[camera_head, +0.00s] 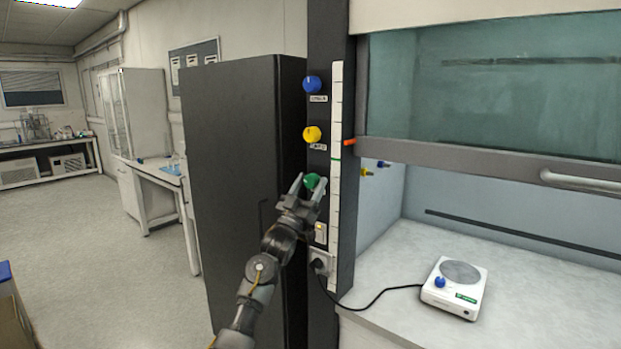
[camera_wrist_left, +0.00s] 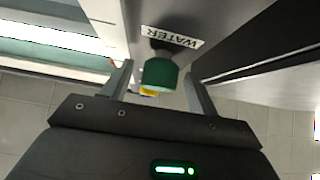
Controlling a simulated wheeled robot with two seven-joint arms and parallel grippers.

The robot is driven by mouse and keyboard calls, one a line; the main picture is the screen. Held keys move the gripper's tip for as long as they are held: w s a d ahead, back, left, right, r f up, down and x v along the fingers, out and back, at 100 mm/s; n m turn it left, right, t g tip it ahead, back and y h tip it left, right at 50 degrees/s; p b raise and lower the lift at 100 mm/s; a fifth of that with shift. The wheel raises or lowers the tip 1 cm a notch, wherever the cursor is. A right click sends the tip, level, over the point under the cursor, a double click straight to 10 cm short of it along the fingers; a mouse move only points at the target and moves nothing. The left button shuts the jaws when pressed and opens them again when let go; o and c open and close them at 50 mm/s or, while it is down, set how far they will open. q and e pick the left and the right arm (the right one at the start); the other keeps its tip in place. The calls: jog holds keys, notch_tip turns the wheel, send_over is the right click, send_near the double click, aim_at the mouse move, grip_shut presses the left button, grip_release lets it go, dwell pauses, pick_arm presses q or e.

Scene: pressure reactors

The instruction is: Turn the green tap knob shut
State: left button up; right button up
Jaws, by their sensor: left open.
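The green tap knob (camera_head: 312,181) is on the dark front post of the fume hood, below the yellow and blue knobs. My left gripper (camera_head: 309,184) is open in front of it, with the fingers at either side of the knob in the head view. In the left wrist view the green knob (camera_wrist_left: 160,74) shows between the two open fingers (camera_wrist_left: 158,80), near their tips, under a label reading WATER. I cannot tell whether either finger touches it. My right gripper is in neither view.
The yellow knob (camera_head: 312,134) and the blue knob (camera_head: 312,85) sit above on the same post. A switch (camera_head: 320,233) and a socket with a plug (camera_head: 319,265) are just below. A black cable runs to a white hotplate (camera_head: 455,290) on the hood's worktop. A dark cabinet (camera_head: 235,190) stands left.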

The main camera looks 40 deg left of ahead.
pick_arm(q)
jog(key=shift+w+r, duration=0.3)
